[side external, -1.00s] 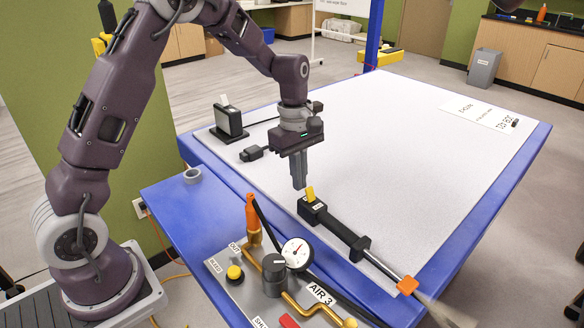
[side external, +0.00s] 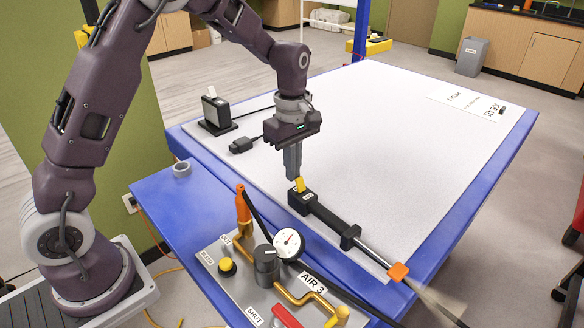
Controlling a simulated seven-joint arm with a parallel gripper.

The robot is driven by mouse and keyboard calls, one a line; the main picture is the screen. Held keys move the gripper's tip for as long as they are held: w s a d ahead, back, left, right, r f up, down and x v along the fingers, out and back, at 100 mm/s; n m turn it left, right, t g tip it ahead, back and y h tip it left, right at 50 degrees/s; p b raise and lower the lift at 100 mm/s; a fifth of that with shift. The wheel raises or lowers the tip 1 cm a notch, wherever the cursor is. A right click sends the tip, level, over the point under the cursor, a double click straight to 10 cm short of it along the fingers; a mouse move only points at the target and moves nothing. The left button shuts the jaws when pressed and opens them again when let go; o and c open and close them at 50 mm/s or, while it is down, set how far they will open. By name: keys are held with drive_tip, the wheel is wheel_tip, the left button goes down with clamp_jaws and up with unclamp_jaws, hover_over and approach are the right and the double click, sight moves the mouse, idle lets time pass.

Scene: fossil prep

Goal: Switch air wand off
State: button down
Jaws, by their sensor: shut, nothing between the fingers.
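The air wand (side external: 325,219) is a black handle with a thin metal tube, lying along the near edge of the white table surface. A yellow switch lever (side external: 300,184) stands up at the handle's far-left end. An orange nozzle piece (side external: 399,271) is at its other end, and a pale plume spreads from it towards the lower right. My gripper (side external: 293,176) points down with its fingers shut and empty. Its fingertips are just left of the yellow lever, touching or nearly so; I cannot tell which.
A blue side shelf carries the air panel (side external: 265,290) with a gauge (side external: 288,242), black knob, brass pipe and red handle. A grey ring (side external: 182,169) and a black stand (side external: 217,113) are behind. The middle of the white tabletop (side external: 365,140) is clear.

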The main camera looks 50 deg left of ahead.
sight(302, 192)
drive_tip(key=shift+d, duration=0.1)
drive_tip(key=y, duration=0.1)
drive_tip(key=d+y, duration=0.1)
drive_tip(key=y, duration=0.1)
drive_tip(key=shift+d+r, duration=0.3)
drive_tip(key=y, duration=0.2)
drive_tip(key=d+y, duration=0.1)
drive_tip(key=shift+s+d+r+y, duration=0.1)
drive_tip(key=shift+d+y, duration=0.2)
drive_tip(key=shift+y, duration=0.1)
drive_tip(key=shift+r, duration=0.1)
drive_tip(key=shift+r, duration=0.7)
